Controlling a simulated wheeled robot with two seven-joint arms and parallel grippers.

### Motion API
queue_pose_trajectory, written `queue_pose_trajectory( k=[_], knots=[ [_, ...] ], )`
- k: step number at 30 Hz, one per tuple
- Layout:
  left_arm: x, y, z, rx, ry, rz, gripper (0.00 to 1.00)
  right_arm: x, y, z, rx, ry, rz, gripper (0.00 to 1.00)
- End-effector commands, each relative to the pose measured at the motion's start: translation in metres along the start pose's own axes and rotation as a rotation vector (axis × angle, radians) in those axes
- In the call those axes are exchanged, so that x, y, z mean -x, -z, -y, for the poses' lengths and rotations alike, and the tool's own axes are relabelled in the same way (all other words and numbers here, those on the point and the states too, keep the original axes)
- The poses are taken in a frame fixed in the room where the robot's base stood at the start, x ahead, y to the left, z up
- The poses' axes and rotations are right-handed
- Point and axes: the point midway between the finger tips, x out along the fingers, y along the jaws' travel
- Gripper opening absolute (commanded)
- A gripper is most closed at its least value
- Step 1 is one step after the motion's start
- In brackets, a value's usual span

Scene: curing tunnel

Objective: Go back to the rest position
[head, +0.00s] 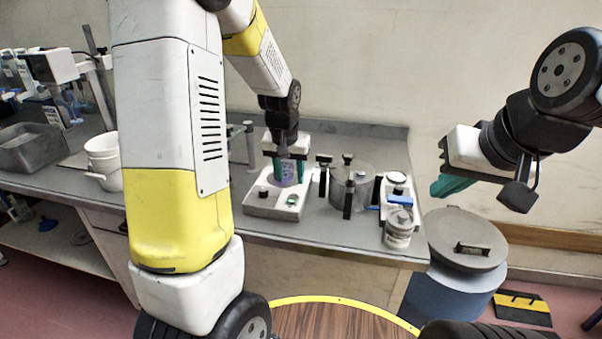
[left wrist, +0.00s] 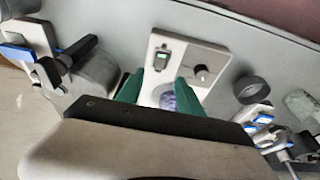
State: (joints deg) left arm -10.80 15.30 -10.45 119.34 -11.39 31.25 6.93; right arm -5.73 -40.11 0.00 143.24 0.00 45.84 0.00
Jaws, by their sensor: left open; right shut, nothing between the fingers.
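My left gripper (head: 286,170) is open, pointing down over a white bench device (head: 262,207) with a knob and a small green display. A purple-blue item (head: 287,178) shows between its green fingers. In the left wrist view the open fingers (left wrist: 159,92) reach over the device (left wrist: 208,53), and the purple item (left wrist: 168,101) shows between them, partly hidden by the gripper body. I cannot tell whether a finger touches it. My right gripper (head: 440,187) is shut and empty, raised in the air at the right, beyond the bench's right end.
A clear round chamber with black clamps (head: 350,186) stands right of the device. A lidded jar (head: 398,229) sits near the bench's right corner. A grey lidded drum (head: 466,240) stands on the floor. White buckets (head: 103,160) and a grey tray (head: 32,147) are at the left.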

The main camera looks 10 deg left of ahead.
Motion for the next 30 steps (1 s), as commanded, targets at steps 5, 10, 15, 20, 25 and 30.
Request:
queue_pose_trajectory(
  k=[5,10,15,20,25,30],
  knots=[
    [0.003,0.0,0.0,-0.001,0.0,0.001,0.44,0.0,0.0,0.0,0.0,0.0,0.0,0.0],
    [0.004,0.0,0.0,0.0,-0.001,-0.001,0.44,0.0,0.0,0.0,0.0,0.0,0.0,0.0],
    [0.035,-0.009,-0.001,0.011,-0.024,-0.032,0.44,0.0,0.0,0.0,0.0,0.0,0.0,0.0],
    [0.096,-0.039,-0.007,0.023,-0.075,-0.095,0.44,0.0,0.0,0.0,0.0,0.0,0.0,0.0],
    [0.154,-0.085,-0.014,0.025,-0.123,-0.167,0.44,0.0,0.0,0.0,0.0,0.0,0.0,0.0],
    [0.192,-0.133,-0.022,0.016,-0.155,-0.234,0.44,0.0,0.0,0.0,0.0,0.0,0.0,0.0]
  ],
)
